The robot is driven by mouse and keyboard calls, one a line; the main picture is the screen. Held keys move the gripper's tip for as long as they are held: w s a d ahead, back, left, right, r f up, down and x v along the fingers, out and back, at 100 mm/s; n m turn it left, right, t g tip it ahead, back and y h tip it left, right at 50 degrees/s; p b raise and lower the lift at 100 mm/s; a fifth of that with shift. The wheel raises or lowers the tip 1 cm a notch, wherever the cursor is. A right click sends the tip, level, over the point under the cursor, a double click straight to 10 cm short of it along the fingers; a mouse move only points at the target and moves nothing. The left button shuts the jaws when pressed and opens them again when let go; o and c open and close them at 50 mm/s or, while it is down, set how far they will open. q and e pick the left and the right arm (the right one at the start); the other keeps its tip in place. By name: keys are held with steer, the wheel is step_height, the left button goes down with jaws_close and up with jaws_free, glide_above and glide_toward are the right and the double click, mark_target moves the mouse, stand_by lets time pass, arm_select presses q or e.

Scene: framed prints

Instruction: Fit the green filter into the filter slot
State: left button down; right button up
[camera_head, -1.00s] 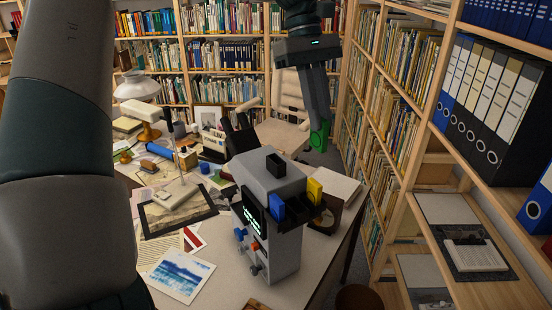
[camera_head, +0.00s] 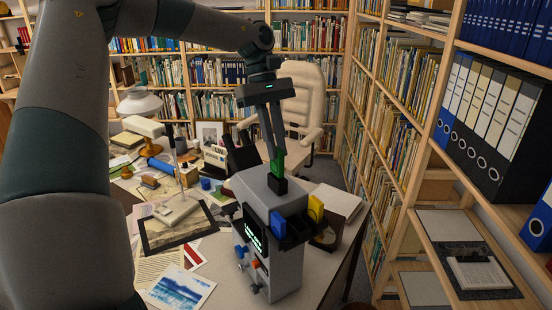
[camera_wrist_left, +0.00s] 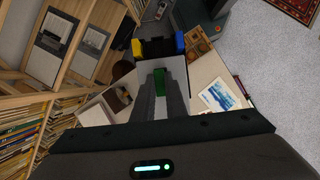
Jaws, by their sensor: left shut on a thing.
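The green filter (camera_head: 278,163) is held upright between the fingers of my left gripper (camera_head: 274,150). It also shows in the left wrist view (camera_wrist_left: 160,80) between the two fingers. The filter slot is the black collar (camera_head: 277,184) on top of the grey machine (camera_head: 262,192). In the head view the filter's lower end meets the collar's top edge; I cannot tell whether it is inside the opening or just above or behind it. A blue filter (camera_head: 278,225) and a yellow filter (camera_head: 315,208) stand in the dark rack on the machine's side. My right gripper is not in view.
The machine stands on a crowded desk with a framed print (camera_head: 182,222), a blue print (camera_head: 181,290) and a lamp (camera_head: 140,104). A cream chair (camera_head: 300,95) is behind it. Shelves with binders (camera_head: 490,120) line the right side.

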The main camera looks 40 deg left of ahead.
mark_target(280, 177)
arm_select(q)
steer(key=shift+f, duration=0.1)
steer(key=shift+f+b, duration=0.85)
steer(key=shift+f, duration=1.1)
steer(key=c, duration=1.8)
jaws_free()
steer(key=shift+r, duration=0.15)
steer(key=shift+w+a+r, duration=0.1)
steer(key=shift+a+r, duration=0.1)
steer(key=shift+r, duration=0.2)
steer(key=b+v, duration=0.2)
steer(key=v, duration=0.9)
